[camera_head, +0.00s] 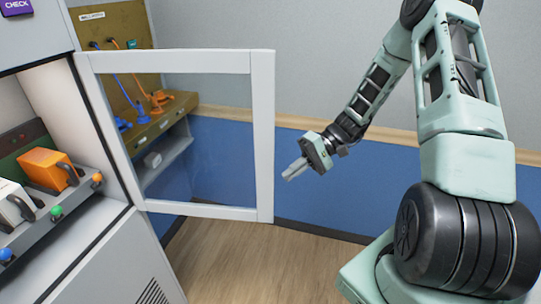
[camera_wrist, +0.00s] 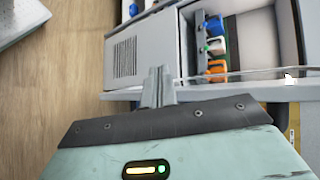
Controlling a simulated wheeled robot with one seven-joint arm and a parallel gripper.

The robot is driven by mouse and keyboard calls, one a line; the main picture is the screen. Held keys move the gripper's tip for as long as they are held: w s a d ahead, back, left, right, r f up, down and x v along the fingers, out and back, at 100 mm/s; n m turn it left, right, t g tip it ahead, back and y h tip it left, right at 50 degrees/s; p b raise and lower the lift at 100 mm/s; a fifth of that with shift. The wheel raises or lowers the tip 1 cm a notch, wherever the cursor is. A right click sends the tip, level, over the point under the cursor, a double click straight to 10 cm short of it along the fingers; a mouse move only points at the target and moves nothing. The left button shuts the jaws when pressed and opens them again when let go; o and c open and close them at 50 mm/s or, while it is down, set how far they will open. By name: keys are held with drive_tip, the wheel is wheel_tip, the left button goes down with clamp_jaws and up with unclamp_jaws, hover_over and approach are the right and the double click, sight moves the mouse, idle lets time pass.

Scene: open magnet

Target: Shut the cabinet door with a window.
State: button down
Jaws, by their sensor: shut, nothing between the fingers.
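The cabinet door with a window (camera_head: 263,140) has a white frame around a clear pane. It stands wide open, swung out to the right from its hinge side on the cabinet (camera_head: 85,125). My gripper (camera_head: 293,170) is shut and empty. In the head view it is just right of the door's free edge, at the lower half of the door, with a small gap in the picture. In the wrist view my shut fingers (camera_wrist: 158,82) point toward the cabinet front. The door is hard to make out there, seen nearly edge-on.
The open compartment holds an orange block with a handle (camera_head: 48,169), a white one (camera_head: 14,204), and colored knobs on a rail (camera_head: 75,205). Behind the door is a brown pegboard shelf (camera_head: 170,118) with tools. The wooden floor (camera_head: 250,265) in front is clear.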

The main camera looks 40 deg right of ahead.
sight(270, 156)
drive_tip(key=w+d+m+t+y, duration=0.2)
drive_tip(key=w+d+t+y, duration=0.15)
drive_tip(key=d+t, duration=0.35)
drive_tip(key=shift+h, duration=0.25)
drive_tip(key=p+x, duration=0.1)
drive_tip(key=x, duration=0.2)
drive_tip(key=p+x, duration=0.2)
drive_tip(key=x, duration=0.1)
drive_tip(key=r+p+x, duration=0.1)
drive_tip(key=x, duration=0.1)
drive_tip(key=shift+w+a+p, duration=0.25)
drive_tip(key=shift+w+p, duration=0.1)
drive_tip(key=shift+p, duration=0.05)
drive_tip(key=shift+w+a+f, duration=0.1)
drive_tip(key=shift+w+a, duration=0.1)
drive_tip(key=shift+a, duration=0.15)
